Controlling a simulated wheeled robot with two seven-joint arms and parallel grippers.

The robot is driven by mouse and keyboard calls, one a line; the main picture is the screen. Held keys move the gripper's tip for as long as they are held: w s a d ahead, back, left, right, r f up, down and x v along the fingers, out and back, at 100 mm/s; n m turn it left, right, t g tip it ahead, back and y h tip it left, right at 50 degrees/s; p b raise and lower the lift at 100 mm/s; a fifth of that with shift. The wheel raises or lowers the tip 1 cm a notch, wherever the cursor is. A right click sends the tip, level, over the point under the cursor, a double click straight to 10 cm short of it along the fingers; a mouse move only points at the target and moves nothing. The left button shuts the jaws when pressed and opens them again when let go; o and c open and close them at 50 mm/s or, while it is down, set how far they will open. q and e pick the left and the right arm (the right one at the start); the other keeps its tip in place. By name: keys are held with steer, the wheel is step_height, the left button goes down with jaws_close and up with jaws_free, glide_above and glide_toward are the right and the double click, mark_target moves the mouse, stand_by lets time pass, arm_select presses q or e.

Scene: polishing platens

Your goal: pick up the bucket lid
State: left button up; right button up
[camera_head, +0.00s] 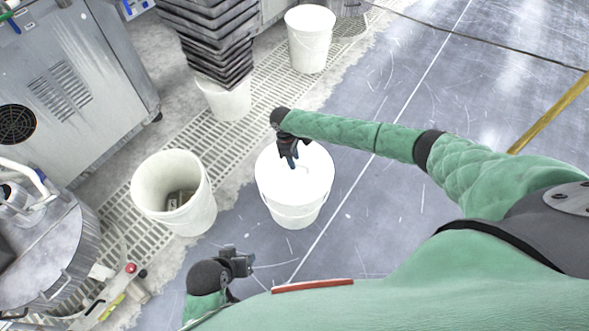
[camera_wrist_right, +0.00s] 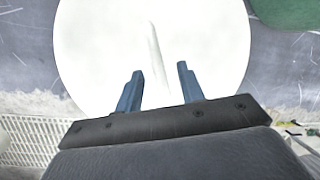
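The white round bucket lid (camera_head: 316,178) sits on a white bucket (camera_head: 293,214) in the middle of the head view. A thin raised handle shows on its top. In the right wrist view the lid (camera_wrist_right: 90,50) fills the upper middle, with the handle (camera_wrist_right: 153,50) standing as a narrow ridge. My right gripper (camera_head: 291,163) is over the lid, pointing down. Its two blue fingers (camera_wrist_right: 160,68) are apart, with the handle lined up between them and nothing gripped. My left gripper (camera_head: 240,262) is low, left of the bucket; its finger opening is unclear.
An open white bucket (camera_head: 172,168) with something inside stands on the floor grating to the left. Another bucket (camera_head: 226,100) stands under stacked dark trays (camera_head: 208,35), and one more (camera_head: 310,40) stands behind. Grey machines line the left. The floor to the right is clear.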

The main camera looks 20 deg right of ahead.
steer(key=shift+x, duration=1.15)
arm_select(q)
steer(key=shift+s+r, duration=0.15)
steer(key=shift+r, duration=0.35)
arm_select(e)
steer(key=shift+f, duration=0.4)
jaws_close()
steer(key=shift+r, duration=0.1)
